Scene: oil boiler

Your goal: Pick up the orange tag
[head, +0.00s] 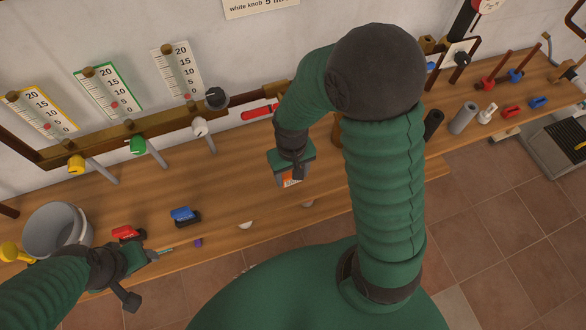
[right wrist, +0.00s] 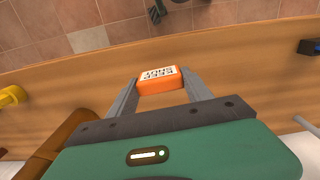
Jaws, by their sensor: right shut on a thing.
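The orange tag (right wrist: 150,87), a small block with a white printed label, is between the two grey fingers of my right gripper (right wrist: 160,88) in the right wrist view. The fingers press on its two ends. In the head view my right gripper (head: 291,179) is over the middle of the wooden bench (head: 330,222), and the tag (head: 292,181) shows below its green body. My left gripper (head: 158,255) is at the bench's lower left, near a red block (head: 127,233). Its fingers are too small and partly hidden to tell their opening.
A grey bucket (head: 60,228) stands at the left end. A blue block (head: 186,215) lies on the bench. Yellow (head: 76,164), green (head: 138,145) and white (head: 200,126) knobs line the wall below gauges. Coloured parts lie at the right. Bench space between grippers is mostly clear.

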